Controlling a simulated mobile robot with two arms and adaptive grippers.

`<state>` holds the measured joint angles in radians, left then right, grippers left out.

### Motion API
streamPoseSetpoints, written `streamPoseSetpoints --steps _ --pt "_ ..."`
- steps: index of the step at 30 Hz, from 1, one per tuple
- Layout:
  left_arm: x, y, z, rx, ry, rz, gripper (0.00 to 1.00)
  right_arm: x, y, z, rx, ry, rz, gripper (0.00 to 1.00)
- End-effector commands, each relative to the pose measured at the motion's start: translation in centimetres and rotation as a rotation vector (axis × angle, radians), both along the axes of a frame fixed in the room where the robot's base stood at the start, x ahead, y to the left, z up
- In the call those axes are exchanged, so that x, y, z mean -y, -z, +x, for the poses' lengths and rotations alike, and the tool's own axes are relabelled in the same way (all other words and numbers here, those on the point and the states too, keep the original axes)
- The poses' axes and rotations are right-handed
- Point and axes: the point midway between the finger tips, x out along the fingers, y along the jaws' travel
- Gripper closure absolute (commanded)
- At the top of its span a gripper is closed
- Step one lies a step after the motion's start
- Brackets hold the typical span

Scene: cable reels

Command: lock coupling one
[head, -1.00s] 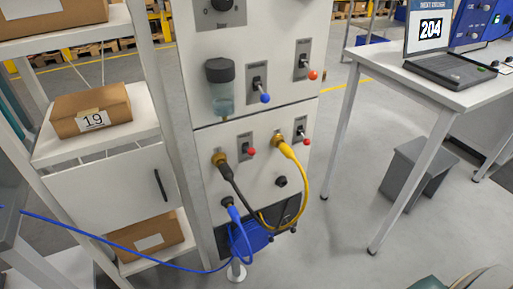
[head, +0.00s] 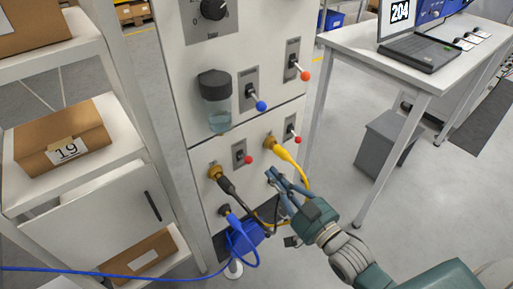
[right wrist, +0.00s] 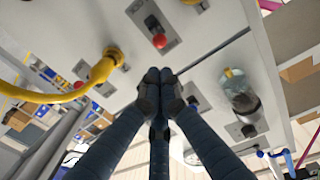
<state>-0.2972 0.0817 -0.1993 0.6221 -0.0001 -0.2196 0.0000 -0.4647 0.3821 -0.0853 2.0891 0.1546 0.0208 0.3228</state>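A white panel (head: 258,200) carries cable couplings. A black cable's brass-collared coupling (head: 215,172) is at the left, with a red-knobbed lever (head: 247,159) beside it. A yellow cable's coupling (head: 271,141) is to the right, with another red-knobbed lever (head: 294,134). A blue plug (head: 232,220) sits lower. I cannot tell which coupling is number one. My right gripper (head: 272,175) is in front of the panel, below the yellow coupling. In the right wrist view its fingertips (right wrist: 160,78) meet with nothing between them; a yellow plug (right wrist: 108,62) and a red knob (right wrist: 159,40) are near. My left gripper is not in view.
A clear jar (head: 215,103) and more levers are higher on the panel. Hanging cables loop under my right gripper.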

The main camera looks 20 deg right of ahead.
Motion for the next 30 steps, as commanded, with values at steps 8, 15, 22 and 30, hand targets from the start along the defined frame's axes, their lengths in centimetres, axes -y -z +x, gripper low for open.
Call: streamPoseSetpoints --steps 8,15,22,30 --pt "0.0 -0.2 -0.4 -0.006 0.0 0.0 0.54 -0.9 -4.3 -0.6 0.068 -0.028 0.029 1.0" --pt "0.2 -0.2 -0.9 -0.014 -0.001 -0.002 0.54 -0.9 -4.3 -0.5 0.067 -0.027 0.029 1.0" --pt "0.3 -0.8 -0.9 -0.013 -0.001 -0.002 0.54 -1.4 -4.7 1.3 0.07 -0.025 0.028 1.0" --pt "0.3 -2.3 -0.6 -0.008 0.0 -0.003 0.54 -3.0 -5.4 6.8 0.07 -0.025 0.028 1.0"
